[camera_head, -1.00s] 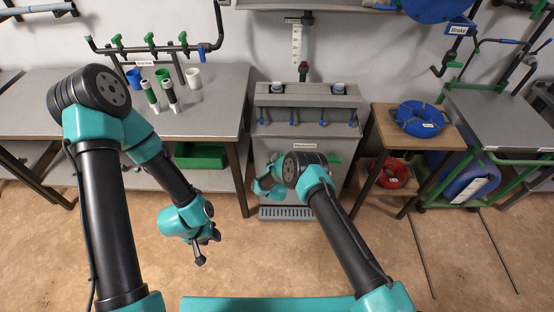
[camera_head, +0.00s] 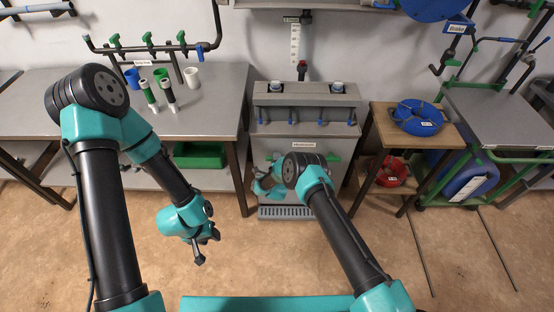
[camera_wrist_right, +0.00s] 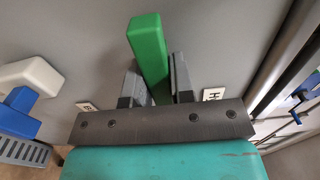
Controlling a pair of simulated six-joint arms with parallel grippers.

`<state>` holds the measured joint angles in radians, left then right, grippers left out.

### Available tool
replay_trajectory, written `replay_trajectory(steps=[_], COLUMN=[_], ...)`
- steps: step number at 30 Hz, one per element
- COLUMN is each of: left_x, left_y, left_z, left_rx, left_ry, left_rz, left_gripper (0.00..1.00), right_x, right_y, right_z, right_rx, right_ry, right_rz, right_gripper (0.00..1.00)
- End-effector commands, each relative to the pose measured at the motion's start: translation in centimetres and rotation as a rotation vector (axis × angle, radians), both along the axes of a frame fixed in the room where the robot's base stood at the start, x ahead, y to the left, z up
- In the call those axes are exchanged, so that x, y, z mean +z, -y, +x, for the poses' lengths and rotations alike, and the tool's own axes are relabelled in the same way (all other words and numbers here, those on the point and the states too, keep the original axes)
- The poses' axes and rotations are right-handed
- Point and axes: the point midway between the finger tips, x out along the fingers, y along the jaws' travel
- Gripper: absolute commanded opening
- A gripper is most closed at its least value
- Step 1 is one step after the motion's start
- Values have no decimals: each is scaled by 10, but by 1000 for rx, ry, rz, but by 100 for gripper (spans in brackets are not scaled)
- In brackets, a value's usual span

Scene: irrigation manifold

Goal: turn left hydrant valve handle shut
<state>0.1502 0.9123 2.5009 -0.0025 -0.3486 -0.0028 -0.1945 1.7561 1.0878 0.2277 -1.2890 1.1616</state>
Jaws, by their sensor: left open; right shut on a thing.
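The grey manifold cabinet (camera_head: 330,135) stands at mid-view, with a row of blue taps along its top. A green handle (camera_wrist_right: 150,48) stands up between the two fingers of my right gripper (camera_wrist_right: 155,88) in the right wrist view. The fingers are shut on it. Another green handle (camera_head: 333,158) shows on the cabinet's right front. My left gripper (camera_head: 203,245) is open and empty, hanging above the floor at left.
A grey bench (camera_head: 215,105) at left bears cups and tubes, with a green bin (camera_head: 200,155) below. A wooden stand (camera_head: 445,140) with a blue hose coil (camera_head: 418,118) is at right. In the right wrist view a white and blue fitting (camera_wrist_right: 30,85) is at left. The floor between is clear.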

Motion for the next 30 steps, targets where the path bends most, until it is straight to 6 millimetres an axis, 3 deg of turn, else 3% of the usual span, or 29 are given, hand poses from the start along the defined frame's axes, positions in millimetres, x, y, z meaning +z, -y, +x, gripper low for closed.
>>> replay_trajectory(steps=[18,19,26,30], left_x=[0,0,0,0], left_y=[0,0,0,0], left_z=[0,0,0,0], left_rx=[0,0,0,0], left_ry=[0,0,0,0], left_rz=[0,0,0,0], left_gripper=[43,43,43,43], right_x=[-1,-1,-1,-1], right_y=[1,1,0,0], right_z=[0,0,0,0], right_rx=[-1,-1,-1,0], right_ry=[2,1,2,2], right_rz=[66,66,64,64], right_gripper=[1,26,48,48])
